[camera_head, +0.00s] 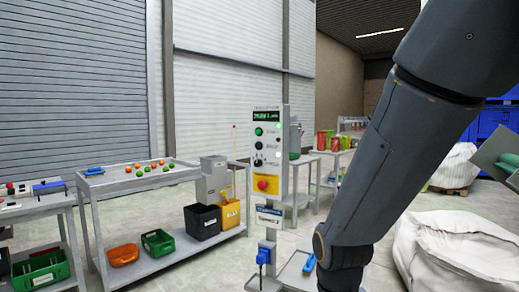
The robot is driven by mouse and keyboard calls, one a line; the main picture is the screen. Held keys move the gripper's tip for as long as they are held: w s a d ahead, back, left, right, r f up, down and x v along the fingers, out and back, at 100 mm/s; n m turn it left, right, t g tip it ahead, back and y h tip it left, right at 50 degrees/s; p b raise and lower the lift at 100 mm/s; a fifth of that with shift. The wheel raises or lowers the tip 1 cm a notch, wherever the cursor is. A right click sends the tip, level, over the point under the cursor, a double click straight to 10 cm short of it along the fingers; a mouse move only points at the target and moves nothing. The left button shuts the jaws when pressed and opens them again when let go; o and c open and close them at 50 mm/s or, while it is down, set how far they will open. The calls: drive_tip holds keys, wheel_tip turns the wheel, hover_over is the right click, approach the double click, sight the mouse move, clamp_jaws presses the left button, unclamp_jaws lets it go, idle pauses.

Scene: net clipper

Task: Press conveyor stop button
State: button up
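A grey control box (267,150) stands upright on a post near the middle of the view. It has a small display with green text (266,116) at the top. Below are a green button (258,131), dark knobs (258,146) and small lights. Near the bottom, a red button (263,185) sits on a yellow plate. My dark arm comes down from the upper right and passes to the right of the control box, apart from it in the picture. My gripper is out of view below the frame, so its state is hidden.
A blue-handled object (308,262) lies on a tray below the box. White sacks (455,250) stand right. A shelf with cans (330,155) is behind.

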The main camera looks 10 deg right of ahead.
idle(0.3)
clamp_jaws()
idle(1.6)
